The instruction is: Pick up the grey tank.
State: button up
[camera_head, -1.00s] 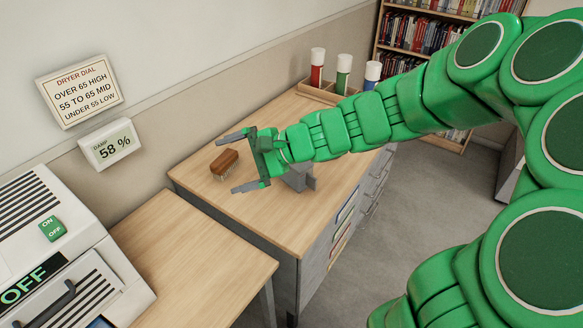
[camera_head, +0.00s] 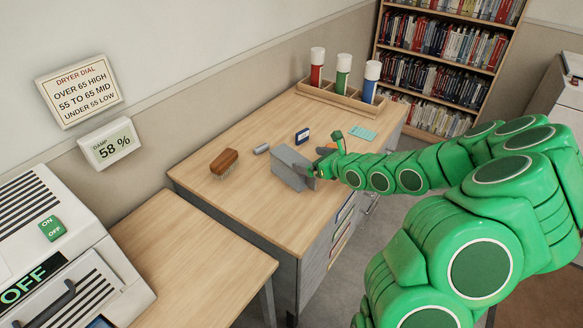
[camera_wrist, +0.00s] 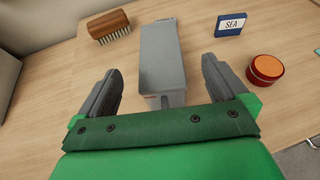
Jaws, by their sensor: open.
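The grey tank (camera_head: 290,167) is a box-shaped grey block standing on the wooden desk top, near its front edge. In the wrist view the tank (camera_wrist: 162,55) lies lengthwise ahead of my gripper, with its near end between the two fingers. My gripper (camera_wrist: 160,80) is open, with one finger on each side of the tank and a visible gap on both sides. In the head view my gripper (camera_head: 322,164) is at the right end of the tank, and its fingers are partly hidden.
A blue SEA box (camera_wrist: 235,22) and a round orange-topped tin (camera_wrist: 267,68) are to the right. A rack (camera_head: 340,98) of capped tubes stands at the back.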

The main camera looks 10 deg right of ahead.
aim_at(294, 159)
jog(key=shift+s+f+x, duration=0.1)
jog(key=shift+f+x, duration=0.1)
jog(key=shift+x, duration=1.1)
jog(key=shift+s+f+x, duration=0.1)
jog(key=shift+f+x, duration=0.1)
jog(key=shift+x, duration=1.1)
jog(key=shift+s+f+x, duration=0.1)
jog(key=shift+f+x, duration=0.05)
jog(key=shift+x, duration=1.2)
jog(key=c, duration=1.1)
jog(key=shift+o, duration=0.2)
